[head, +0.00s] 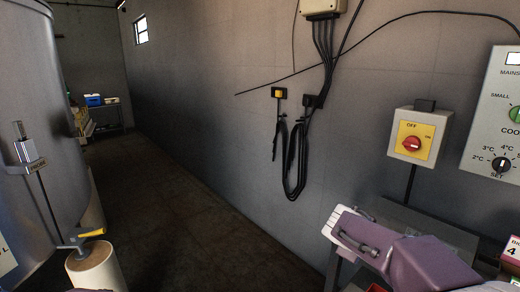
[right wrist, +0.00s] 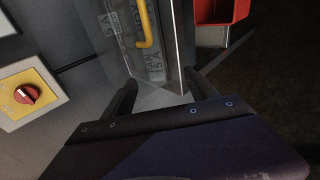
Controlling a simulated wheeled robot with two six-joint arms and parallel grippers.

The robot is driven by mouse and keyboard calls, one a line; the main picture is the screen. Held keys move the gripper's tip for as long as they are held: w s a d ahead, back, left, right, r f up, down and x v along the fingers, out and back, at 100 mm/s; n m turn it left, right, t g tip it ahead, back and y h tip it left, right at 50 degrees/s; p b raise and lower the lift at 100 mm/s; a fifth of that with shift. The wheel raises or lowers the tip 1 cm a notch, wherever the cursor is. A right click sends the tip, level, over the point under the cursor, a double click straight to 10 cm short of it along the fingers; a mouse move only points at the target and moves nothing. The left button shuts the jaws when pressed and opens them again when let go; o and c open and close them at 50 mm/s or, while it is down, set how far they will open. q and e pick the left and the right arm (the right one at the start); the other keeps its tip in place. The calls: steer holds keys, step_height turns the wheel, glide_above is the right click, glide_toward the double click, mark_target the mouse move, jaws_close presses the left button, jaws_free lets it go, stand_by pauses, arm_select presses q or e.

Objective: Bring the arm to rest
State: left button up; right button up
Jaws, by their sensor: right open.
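My right arm (head: 425,262), purple, comes in at the lower right of the head view, in front of the wall with the switch boxes. My right gripper (right wrist: 160,88) is open, its two dark fingers spread wide with nothing held between them. Beyond the fingers in the right wrist view is a grey panel (right wrist: 125,25) with fan labels and a yellow handle (right wrist: 146,24); I cannot tell how far it is from the fingertips. My left gripper is not in view.
A yellow switch box with a red knob (head: 412,143) is on the wall; it also shows in the wrist view (right wrist: 27,94). A cooling control panel (head: 495,115) is at right. A red bin (right wrist: 222,12) is beyond. A steel tank (head: 35,110) stands left; the floor (head: 170,215) between is clear.

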steer(key=s+a+f+m+g+y, duration=0.25)
steer(key=s+a+f+m, duration=0.2)
steer(key=s+f, duration=0.45)
steer(key=s+a+f+m+g+y, duration=0.2)
steer(key=s+a+f+m+y, duration=0.25)
steer(key=s+f, duration=0.55)
step_height(320, 180, down, 10)
steer(key=s+g+b, duration=0.2)
steer(key=s+b, duration=0.1)
steer(key=b, duration=0.6)
step_height(320, 180, up, 39)
steer(key=p, duration=3.9)
steer(key=shift+w+a+r+h, duration=0.2)
steer(key=shift+a+h, duration=0.1)
steer(key=shift+f+t, duration=0.1)
steer(key=shift+t, duration=0.15)
